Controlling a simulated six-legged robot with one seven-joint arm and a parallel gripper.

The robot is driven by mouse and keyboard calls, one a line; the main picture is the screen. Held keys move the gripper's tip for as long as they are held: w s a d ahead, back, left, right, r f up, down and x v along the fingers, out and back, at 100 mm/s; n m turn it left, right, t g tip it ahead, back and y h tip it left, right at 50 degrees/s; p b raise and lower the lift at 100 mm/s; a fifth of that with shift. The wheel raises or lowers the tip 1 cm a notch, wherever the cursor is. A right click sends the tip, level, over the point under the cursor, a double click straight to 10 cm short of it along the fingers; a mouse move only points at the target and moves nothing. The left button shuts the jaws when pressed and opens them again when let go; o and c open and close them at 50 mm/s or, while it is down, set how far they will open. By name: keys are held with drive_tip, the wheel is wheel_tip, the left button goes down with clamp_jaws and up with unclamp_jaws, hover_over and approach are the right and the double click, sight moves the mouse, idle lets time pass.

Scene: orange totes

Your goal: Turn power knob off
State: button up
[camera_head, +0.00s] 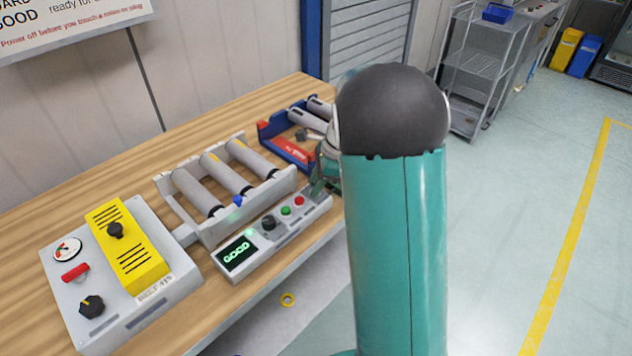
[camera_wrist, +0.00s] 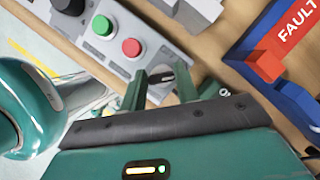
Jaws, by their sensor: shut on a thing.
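The grey control panel (camera_head: 272,240) lies along the bench's front edge. It carries a lit green display reading GOOD (camera_head: 237,254), a black knob (camera_head: 268,222), a green button (camera_head: 286,210) and a red button (camera_head: 299,200). My gripper (camera_wrist: 160,80) is at the panel's right end, past the red button (camera_wrist: 131,47). Its teal fingers are shut on a small dark and silver knob (camera_wrist: 167,76), mostly hidden between them. I cannot read a power label or its setting. In the head view my arm covers this end.
A roller frame (camera_head: 220,185) stands behind the panel. A grey box with a yellow cover (camera_head: 140,262) and its own knobs is at left. A blue and red FAULT tray (camera_wrist: 290,60) with rollers sits close to my gripper.

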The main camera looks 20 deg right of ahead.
drive_tip(key=n+g, duration=0.1)
drive_tip(key=n, duration=0.3)
drive_tip(key=shift+d+n+g, duration=0.1)
drive_tip(key=shift+n+g, duration=0.3)
drive_tip(key=n, duration=0.2)
drive_tip(key=n+g, duration=0.1)
drive_tip(key=n, duration=0.1)
drive_tip(key=shift+w+g, duration=0.15)
drive_tip(key=shift+g, duration=0.15)
drive_tip(key=n+g+h, duration=0.1)
drive_tip(key=n, duration=0.4)
drive_tip(key=shift+n+g+h, duration=0.5)
drive_tip(key=shift+n+h, duration=0.2)
drive_tip(key=shift+n, duration=1)
drive_tip(key=o, duration=1)
drive_tip(key=shift+r, duration=0.1)
